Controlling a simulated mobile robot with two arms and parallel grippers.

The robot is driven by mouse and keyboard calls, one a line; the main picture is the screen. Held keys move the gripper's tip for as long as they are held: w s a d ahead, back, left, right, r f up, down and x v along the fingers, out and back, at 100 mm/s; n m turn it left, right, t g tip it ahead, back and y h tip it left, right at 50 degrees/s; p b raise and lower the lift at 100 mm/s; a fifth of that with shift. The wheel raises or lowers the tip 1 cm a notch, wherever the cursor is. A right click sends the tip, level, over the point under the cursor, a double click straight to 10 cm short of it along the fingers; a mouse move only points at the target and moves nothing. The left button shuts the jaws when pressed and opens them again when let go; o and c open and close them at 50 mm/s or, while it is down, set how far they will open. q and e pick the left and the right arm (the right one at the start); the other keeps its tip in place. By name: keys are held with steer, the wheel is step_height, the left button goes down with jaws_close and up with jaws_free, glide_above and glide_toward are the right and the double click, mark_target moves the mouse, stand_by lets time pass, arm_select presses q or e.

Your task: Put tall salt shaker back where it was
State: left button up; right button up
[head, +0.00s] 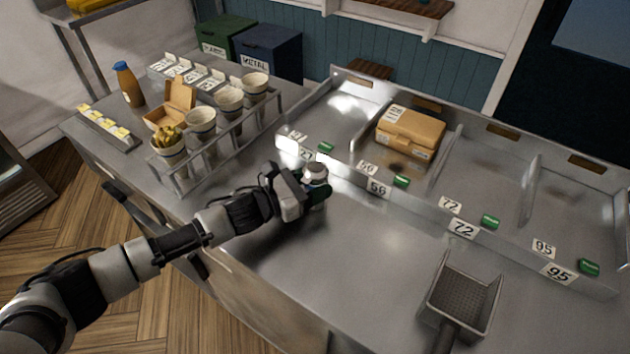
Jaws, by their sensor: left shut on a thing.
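The tall salt shaker (316,171) is in my left gripper (313,192), with its pale rounded top showing above the dark fingers. The gripper is shut on it, low over the steel counter (345,240), just in front of the divided steel bin's front wall. The shaker looks about upright. Its lower part is hidden by the fingers, so I cannot tell whether it touches the counter. My right gripper is not in view.
A metal scoop (463,298) lies at the front right. A cardboard box (410,135) sits in the bin. A rack with several cups (201,125), an open carton (168,112) and a sauce bottle (128,85) stand at left. The counter between gripper and scoop is clear.

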arm_select(q)
steer(key=shift+f, duration=0.2)
steer(key=o, duration=1.2)
steer(key=shift+r, duration=0.1)
steer(key=shift+r, duration=0.2)
steer(key=shift+s+a+f, duration=0.15)
steer(key=shift+a+f, duration=0.05)
steer(key=shift+a, duration=0.1)
steer(key=b+v, duration=0.3)
steer(key=v, duration=0.7)
steer(key=shift+s+a+r, duration=0.1)
steer(key=shift+s+a, duration=0.1)
steer(key=shift+a, duration=0.1)
steer(key=shift+s+a+r, duration=0.1)
steer(key=shift+s+a, duration=0.05)
steer(key=shift+a, duration=0.15)
